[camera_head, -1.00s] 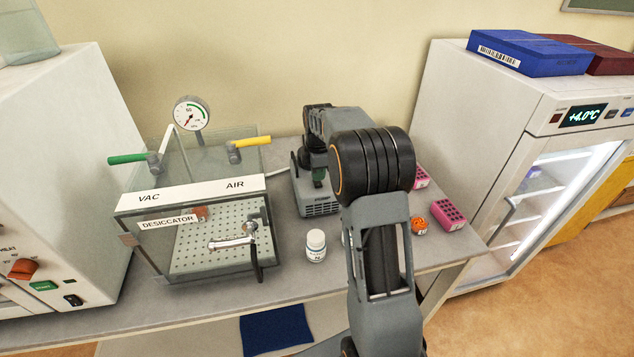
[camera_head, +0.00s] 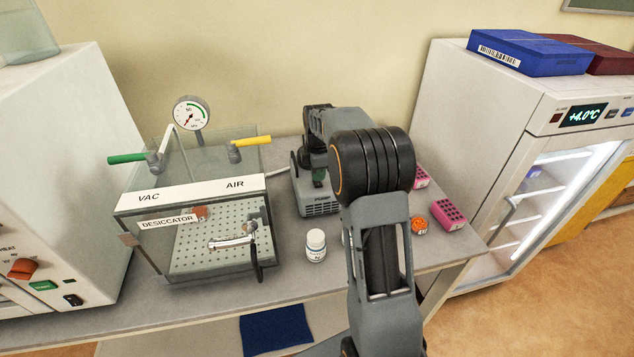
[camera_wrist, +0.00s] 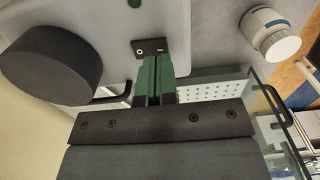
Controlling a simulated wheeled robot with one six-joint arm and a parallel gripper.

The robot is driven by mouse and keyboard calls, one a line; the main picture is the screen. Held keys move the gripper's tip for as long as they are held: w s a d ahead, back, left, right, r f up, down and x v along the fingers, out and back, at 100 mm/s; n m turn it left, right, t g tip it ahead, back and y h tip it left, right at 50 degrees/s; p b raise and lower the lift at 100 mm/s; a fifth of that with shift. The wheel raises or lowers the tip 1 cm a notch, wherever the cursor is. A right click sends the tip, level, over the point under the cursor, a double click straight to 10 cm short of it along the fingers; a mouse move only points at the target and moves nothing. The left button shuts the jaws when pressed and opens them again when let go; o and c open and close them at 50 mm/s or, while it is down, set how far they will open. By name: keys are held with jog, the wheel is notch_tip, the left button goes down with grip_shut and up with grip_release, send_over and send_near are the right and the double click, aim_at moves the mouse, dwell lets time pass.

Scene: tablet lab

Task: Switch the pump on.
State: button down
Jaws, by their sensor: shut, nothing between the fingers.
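The pump (camera_head: 318,206) is a grey box with a dark motor on top, standing on the bench right of the desiccator. In the wrist view, its grey casing (camera_wrist: 115,25) fills the upper left. A small black switch plate (camera_wrist: 150,44) with white marks sits on it. My gripper (camera_wrist: 158,60) is shut and empty, its green fingertips at the plate's lower edge. I cannot tell whether they touch it, and part of the plate may be hidden. In the head view, my gripper (camera_head: 318,176) is over the pump, partly hidden by my arm.
The glass desiccator (camera_head: 190,245) with green VAC and yellow AIR handles and a gauge (camera_head: 191,113) stands left of the pump. A white bottle (camera_head: 316,245) stands in front. Pink racks (camera_head: 449,215) and an orange item (camera_head: 419,225) lie right, near the fridge (camera_head: 480,130).

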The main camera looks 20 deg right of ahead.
aim_at(318, 184)
jog(key=shift+f+b, duration=0.7)
jog(key=shift+f, duration=0.45)
dwell(0.4)
jog(key=shift+r+p, duration=2.85)
jog(key=shift+r, duration=0.7)
